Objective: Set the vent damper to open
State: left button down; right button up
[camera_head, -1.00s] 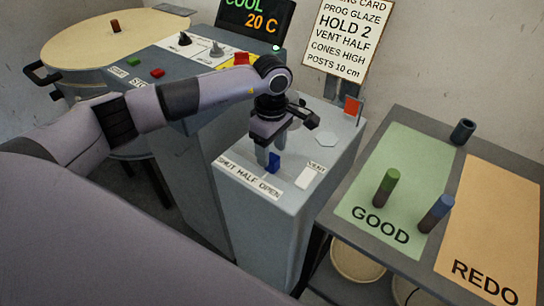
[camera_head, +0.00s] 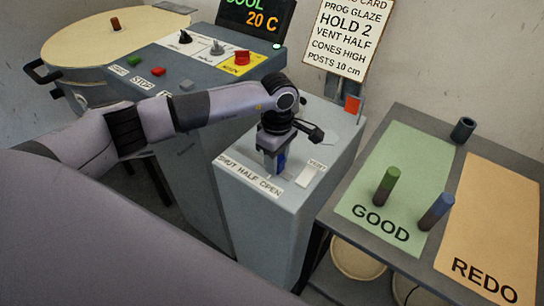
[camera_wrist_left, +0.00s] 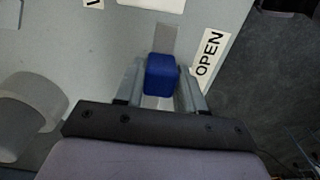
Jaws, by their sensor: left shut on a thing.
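The blue damper knob (camera_head: 281,159) stands on the top of the grey vent box, behind the strip reading SHUT HALF OPEN (camera_head: 250,179). My left gripper (camera_head: 271,165) reaches down over it and is shut on it, hiding part of it in the head view. In the left wrist view the blue knob (camera_wrist_left: 162,74) sits between the two fingers of my left gripper (camera_wrist_left: 160,88). The OPEN label (camera_wrist_left: 208,53) lies just right of the knob there, and a grey slot strip (camera_wrist_left: 166,38) shows beyond it. My right gripper is not in view.
A VENT label (camera_head: 309,173) lies right of the gripper. A control panel with a red knob (camera_head: 242,57) stands behind my arm. To the right, a table holds green GOOD (camera_head: 361,205) and orange REDO (camera_head: 490,230) areas with several cylinders. A card (camera_head: 343,38) reads VENT HALF.

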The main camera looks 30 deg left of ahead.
pick_arm(q)
jog(key=shift+s+d, duration=0.15)
jog(key=shift+d, duration=0.75)
jog(key=shift+s+d, duration=0.15)
jog(key=shift+d, duration=0.75)
jog(key=c, duration=0.8)
grip_release()
jog(key=shift+d, duration=0.1)
jog(key=shift+o, duration=0.2)
jog(key=shift+r+b, duration=0.15)
jog(key=shift+b, duration=0.15)
notch_tip(320, 180, up, 7)
jog(key=shift+b, duration=0.4)
